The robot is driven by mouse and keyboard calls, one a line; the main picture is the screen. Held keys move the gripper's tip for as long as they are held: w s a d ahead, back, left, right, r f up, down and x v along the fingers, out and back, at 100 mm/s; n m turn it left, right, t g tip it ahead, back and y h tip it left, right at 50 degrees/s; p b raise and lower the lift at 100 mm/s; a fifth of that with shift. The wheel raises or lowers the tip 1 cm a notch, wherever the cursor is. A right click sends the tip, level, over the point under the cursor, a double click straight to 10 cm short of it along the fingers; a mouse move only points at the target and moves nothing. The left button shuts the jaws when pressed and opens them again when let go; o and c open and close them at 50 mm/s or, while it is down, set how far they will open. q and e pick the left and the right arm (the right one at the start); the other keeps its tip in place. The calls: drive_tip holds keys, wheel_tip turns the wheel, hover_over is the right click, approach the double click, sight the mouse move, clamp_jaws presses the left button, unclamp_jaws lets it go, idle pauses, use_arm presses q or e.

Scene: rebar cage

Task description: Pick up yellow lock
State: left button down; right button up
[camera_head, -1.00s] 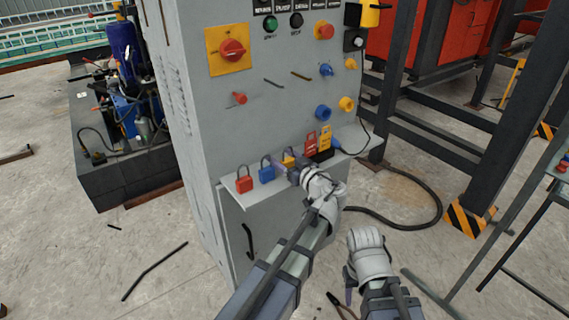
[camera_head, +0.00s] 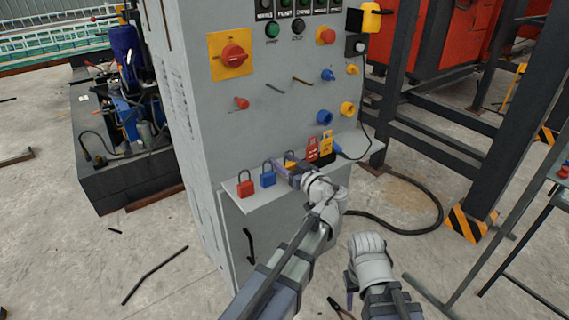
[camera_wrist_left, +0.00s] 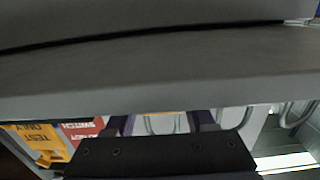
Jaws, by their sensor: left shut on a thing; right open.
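The yellow lock (camera_head: 289,156) stands on the grey shelf of the control cabinet, between the blue lock and the red tag, and is mostly hidden behind my left gripper. My left gripper (camera_head: 284,168) reaches in from the front and is shut on the yellow lock. In the left wrist view, a metal shackle (camera_wrist_left: 160,124) shows between the purple fingers, with a thin yellow strip above it; the rest of the lock is hidden. My right gripper (camera_head: 350,299) is open and hangs low in front of the cabinet, away from the shelf.
On the shelf (camera_head: 240,207), a red lock (camera_head: 246,189) and a blue lock (camera_head: 268,179) stand left of my left gripper. A red tag (camera_head: 312,149) and a yellow tag (camera_head: 327,144) stand close on its right. Knobs stick out of the cabinet panel above.

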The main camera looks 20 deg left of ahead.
use_arm(q)
wheel_tip(320, 180, up, 10)
drive_tip(key=p, duration=0.9)
drive_tip(key=shift+p, duration=0.3)
use_arm(e)
wheel_tip(320, 180, up, 10)
use_arm(q)
drive_tip(key=shift+f, duration=0.15)
use_arm(e)
drive_tip(key=shift+a+f, duration=0.1)
